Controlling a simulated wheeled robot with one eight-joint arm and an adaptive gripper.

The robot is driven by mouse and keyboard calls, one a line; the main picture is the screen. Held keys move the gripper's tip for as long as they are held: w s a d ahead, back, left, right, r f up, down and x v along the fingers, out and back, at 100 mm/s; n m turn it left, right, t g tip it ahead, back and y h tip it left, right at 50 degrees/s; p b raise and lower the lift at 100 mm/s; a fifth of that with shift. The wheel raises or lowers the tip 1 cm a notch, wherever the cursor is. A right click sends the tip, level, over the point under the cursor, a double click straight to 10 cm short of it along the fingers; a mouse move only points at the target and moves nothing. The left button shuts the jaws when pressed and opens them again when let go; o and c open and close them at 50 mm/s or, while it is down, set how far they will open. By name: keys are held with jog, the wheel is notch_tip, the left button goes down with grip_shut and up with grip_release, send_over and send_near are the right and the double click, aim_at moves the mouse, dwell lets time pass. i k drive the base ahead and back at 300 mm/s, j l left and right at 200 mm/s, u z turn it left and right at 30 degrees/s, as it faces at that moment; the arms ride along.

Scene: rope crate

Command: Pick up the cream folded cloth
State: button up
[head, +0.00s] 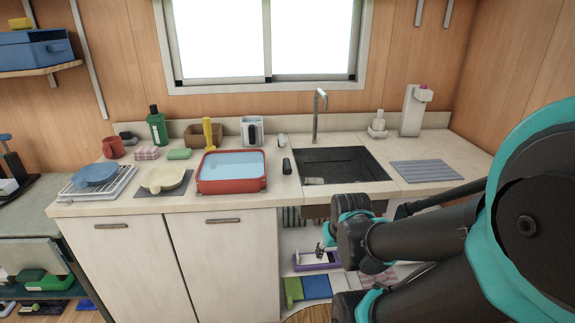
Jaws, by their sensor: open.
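I cannot clearly make out a cream folded cloth. A pale flat item (339,281) lies in the open space under the sink, partly behind my arm, and I cannot tell whether it is the cloth. A pink checked folded cloth (147,153) lies on the counter at the left. My gripper (321,250) is small in view, open, pointing down in front of the open space, above a purple-rimmed tray (301,267). Whether it touches anything there is hard to tell.
The counter (240,205) holds a red basin of water (203,187), a cream pan (163,181), a blue bowl (95,174) on a rack and a green bottle (157,127). The black sink (340,166) is above my gripper. Green (293,288) and blue (316,287) items lie low.

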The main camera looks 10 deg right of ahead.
aim_at(308, 181)
jog(key=i+j+z, duration=0.1)
jog(key=j+z, duration=0.25)
jog(key=j, duration=0.2)
jog(key=j+z, duration=0.4)
jog(key=j, duration=0.15)
